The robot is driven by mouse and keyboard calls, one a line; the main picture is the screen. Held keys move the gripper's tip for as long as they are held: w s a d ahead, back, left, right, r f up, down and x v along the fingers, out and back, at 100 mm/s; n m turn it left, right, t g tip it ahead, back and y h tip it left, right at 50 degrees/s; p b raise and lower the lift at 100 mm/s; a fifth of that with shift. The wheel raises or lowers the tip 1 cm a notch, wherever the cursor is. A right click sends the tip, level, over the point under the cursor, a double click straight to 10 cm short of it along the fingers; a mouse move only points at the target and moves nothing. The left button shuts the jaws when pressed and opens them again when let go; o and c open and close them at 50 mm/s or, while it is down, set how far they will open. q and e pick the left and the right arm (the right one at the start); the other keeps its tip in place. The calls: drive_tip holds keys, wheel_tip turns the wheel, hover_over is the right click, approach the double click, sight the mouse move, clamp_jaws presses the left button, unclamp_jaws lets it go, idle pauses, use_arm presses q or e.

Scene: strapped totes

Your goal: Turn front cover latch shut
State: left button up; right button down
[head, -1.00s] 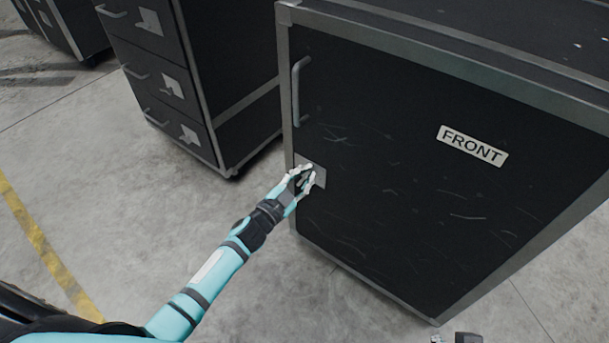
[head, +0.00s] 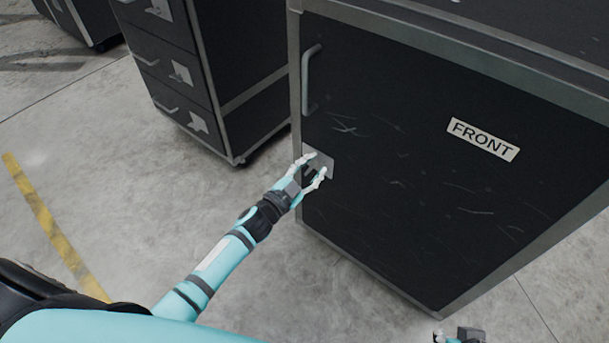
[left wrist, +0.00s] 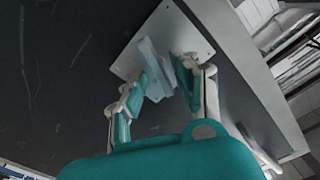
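The front cover (head: 400,200) is the black panel marked FRONT, and it looks closed against its frame. Its latch plate (head: 325,162) is a small grey square at the cover's left edge. In the left wrist view the plate (left wrist: 196,40) carries a raised grey latch handle (left wrist: 152,62). My left gripper (head: 317,166) is in front of the plate with its fingers spread. In the left wrist view its fingertips (left wrist: 163,76) are on either side of the handle; contact is unclear. The latch's exact turn is hard to read. My right gripper (head: 460,336) shows only partly at the bottom edge.
A pale bar handle (head: 310,78) stands above the latch on the cover. A FRONT label (head: 483,139) is to the right. A black drawer cabinet (head: 185,75) stands at the left behind. The concrete floor (head: 130,170) between is clear, with a yellow stripe (head: 50,230).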

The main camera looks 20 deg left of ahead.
use_arm(q)
drive_tip(key=v, duration=1.1)
drive_tip(key=shift+s, duration=0.35)
